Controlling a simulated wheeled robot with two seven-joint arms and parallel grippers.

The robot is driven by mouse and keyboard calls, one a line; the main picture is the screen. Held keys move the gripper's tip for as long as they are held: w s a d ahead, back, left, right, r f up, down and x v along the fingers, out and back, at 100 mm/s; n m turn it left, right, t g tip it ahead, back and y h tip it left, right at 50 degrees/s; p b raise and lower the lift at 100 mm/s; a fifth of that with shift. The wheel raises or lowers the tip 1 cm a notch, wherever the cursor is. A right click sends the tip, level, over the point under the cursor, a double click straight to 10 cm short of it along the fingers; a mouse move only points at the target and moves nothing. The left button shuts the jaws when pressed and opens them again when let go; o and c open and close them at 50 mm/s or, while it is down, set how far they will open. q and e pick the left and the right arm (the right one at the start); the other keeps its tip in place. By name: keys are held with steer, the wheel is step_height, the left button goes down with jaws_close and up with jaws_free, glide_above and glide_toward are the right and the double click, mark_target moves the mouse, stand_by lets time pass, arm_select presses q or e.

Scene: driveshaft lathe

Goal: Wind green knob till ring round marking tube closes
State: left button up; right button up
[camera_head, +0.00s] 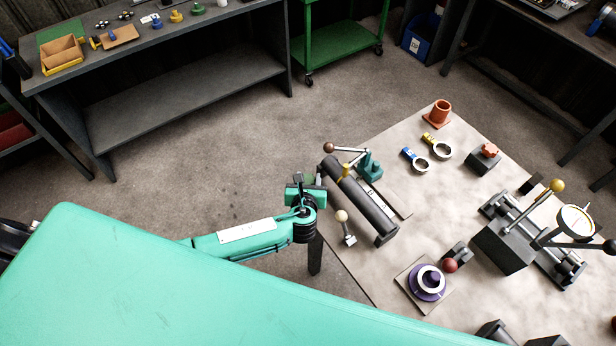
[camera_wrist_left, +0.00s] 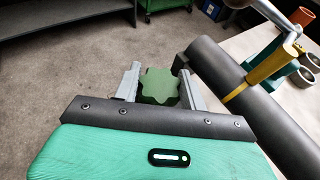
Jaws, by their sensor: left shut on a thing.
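The green knob (camera_wrist_left: 158,86) is lobed and sits between the two grey fingers of my left gripper (camera_wrist_left: 158,88) in the left wrist view. The fingers are shut on it. In the head view my left gripper (camera_head: 308,188) is at the table's left edge, beside the end of a dark tube (camera_head: 368,208). The tube also fills the right of the wrist view (camera_wrist_left: 262,108). A yellow band (camera_head: 346,171) is around the tube near its far end; I cannot tell whether it is closed. My right gripper is not in view.
A teal clamp with a lever (camera_head: 370,164) stands beside the tube. Yellow (camera_head: 438,148) and blue (camera_head: 416,160) handled rings lie to the right, and a purple disc (camera_head: 427,284) is nearer. Floor left of the table is clear.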

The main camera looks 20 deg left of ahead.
arm_select(q)
steer(key=shift+w+r+n+y, duration=0.1)
steer(key=shift+n+y, duration=0.3)
steer(key=shift+y, duration=0.1)
steer(key=o, duration=1)
steer(key=shift+s+d, duration=0.15)
steer(key=shift+s, duration=0.25)
steer(key=b+v, duration=0.3)
steer(key=v, duration=1)
steer(key=shift+r, duration=0.15)
